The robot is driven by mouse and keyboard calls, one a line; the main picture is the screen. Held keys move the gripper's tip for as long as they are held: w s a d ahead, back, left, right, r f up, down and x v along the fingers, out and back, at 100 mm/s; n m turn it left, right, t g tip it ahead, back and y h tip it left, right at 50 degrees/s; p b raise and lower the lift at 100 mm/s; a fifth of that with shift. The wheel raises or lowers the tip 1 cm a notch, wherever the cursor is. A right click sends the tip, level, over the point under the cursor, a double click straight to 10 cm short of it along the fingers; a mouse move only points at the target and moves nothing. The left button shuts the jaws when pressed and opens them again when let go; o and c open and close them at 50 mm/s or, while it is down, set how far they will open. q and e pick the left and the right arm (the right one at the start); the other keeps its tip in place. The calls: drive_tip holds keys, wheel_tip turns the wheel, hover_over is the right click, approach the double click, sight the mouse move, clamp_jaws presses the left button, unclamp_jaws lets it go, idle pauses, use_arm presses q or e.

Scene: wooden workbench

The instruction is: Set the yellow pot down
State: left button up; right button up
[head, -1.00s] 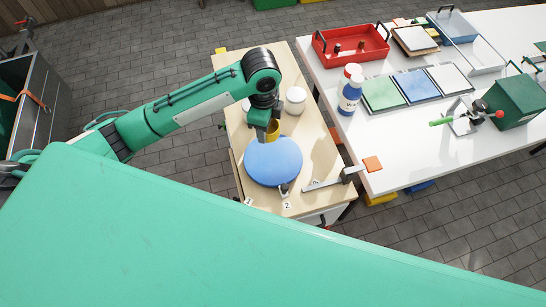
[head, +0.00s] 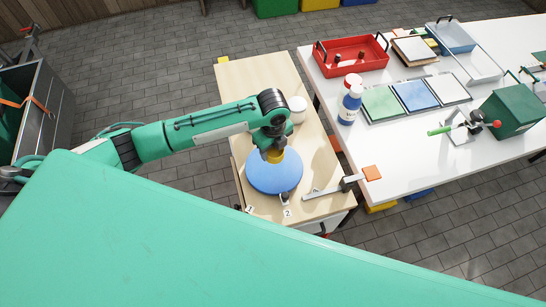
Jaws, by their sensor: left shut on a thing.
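The yellow pot (head: 276,155) shows partly below my left gripper (head: 271,153), over the back part of a round blue disc (head: 273,178). My left gripper is shut on the pot, and the gripper and wrist hide much of it. I cannot tell whether the pot touches the disc. The disc lies on the wooden workbench (head: 240,80). My right gripper is not in view.
A white round container (head: 297,110) stands just behind the wrist. A grey clamp-like bar (head: 325,190) lies right of the disc. A white table (head: 400,150) on the right holds a blue-and-white bottle (head: 349,107), coloured panels and a red tray (head: 350,58). The bench's back is clear.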

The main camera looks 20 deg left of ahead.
sight(273, 153)
use_arm(q)
wheel_tip(273, 153, down, 4)
drive_tip(key=shift+r, duration=0.25)
drive_tip(key=shift+f+p, duration=0.55)
drive_tip(key=shift+f, duration=1.4)
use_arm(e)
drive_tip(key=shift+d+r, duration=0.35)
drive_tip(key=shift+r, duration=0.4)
use_arm(q)
drive_tip(key=shift+f, duration=0.1)
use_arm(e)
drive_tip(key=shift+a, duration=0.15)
use_arm(q)
drive_tip(key=o, duration=0.9)
drive_tip(key=shift+o, duration=0.2)
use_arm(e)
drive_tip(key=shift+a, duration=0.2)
